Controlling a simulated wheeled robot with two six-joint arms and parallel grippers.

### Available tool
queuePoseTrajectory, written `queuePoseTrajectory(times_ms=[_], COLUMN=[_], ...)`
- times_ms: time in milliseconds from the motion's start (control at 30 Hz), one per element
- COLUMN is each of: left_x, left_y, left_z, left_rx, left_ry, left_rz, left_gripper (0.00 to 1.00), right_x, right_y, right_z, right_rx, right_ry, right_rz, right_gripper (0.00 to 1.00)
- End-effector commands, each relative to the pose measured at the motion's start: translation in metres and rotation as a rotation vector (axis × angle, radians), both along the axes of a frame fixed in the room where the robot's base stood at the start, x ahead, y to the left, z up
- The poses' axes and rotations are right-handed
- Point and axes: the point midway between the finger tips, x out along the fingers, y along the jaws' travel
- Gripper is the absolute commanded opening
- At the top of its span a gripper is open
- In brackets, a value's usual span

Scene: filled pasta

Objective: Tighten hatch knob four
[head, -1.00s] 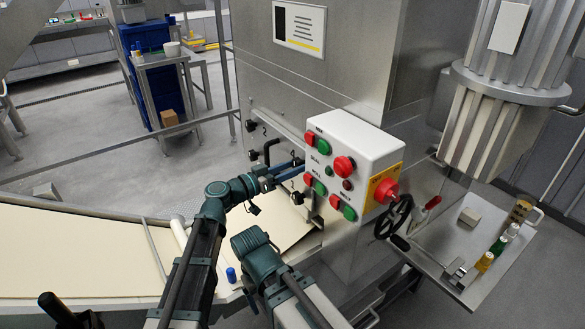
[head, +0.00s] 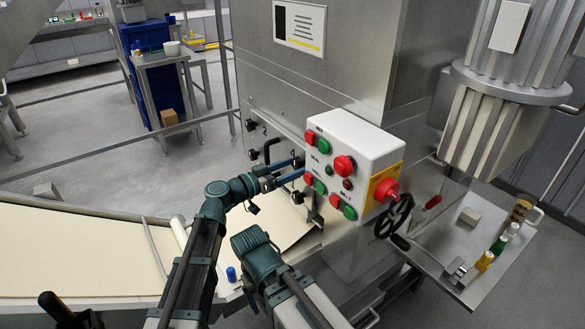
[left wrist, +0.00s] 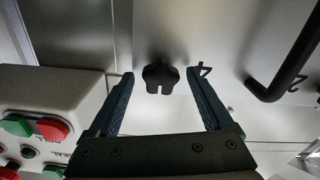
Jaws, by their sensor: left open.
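Hatch knob four is a black lobed knob (left wrist: 161,77) beside a black "4" in the left wrist view. It sits on a bright metal panel, with its lobes toward my gripper. My left gripper (left wrist: 160,74) is open, one finger on each side of the knob at tip level, with visible gaps between knob and fingers. In the head view my left gripper (head: 300,169) reaches the hatch front beside the control box, and its fingers cover the spot where knob four would show. My right gripper is not in view.
The white control box (head: 354,150) with red and green buttons stands close to the right of my left gripper. Below lies the cream conveyor belt (head: 80,250). A handwheel (head: 394,216) and a side tray (head: 490,281) are farther right.

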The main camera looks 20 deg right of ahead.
Motion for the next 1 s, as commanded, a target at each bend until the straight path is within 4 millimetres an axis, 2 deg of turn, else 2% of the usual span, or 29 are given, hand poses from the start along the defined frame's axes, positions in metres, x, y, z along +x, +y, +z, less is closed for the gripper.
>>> queuePoseTrajectory(times_ms=[133, 267, 700, 833, 1000], left_x=[0.0, -0.005, -0.036, -0.042, -0.046], left_y=[0.001, 0.013, 0.099, 0.116, 0.128], left_z=[0.0, 0.0, 0.0, 0.0, 0.0], left_rx=[-0.001, -0.002, -0.001, 0.0, 0.0], left_ry=[0.001, 0.0, 0.001, 0.0, 0.0], left_rz=[0.001, 0.002, 0.004, 0.003, 0.001], left_gripper=[0.84, 0.84, 0.84, 0.84, 0.84], right_x=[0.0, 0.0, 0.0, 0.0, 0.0], right_y=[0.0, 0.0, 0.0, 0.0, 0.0], right_z=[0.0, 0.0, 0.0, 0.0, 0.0], right_rx=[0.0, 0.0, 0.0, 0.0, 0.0], right_ry=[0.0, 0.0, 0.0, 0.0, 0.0], right_rz=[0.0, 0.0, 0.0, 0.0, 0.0], right_gripper=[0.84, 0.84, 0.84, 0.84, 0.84])
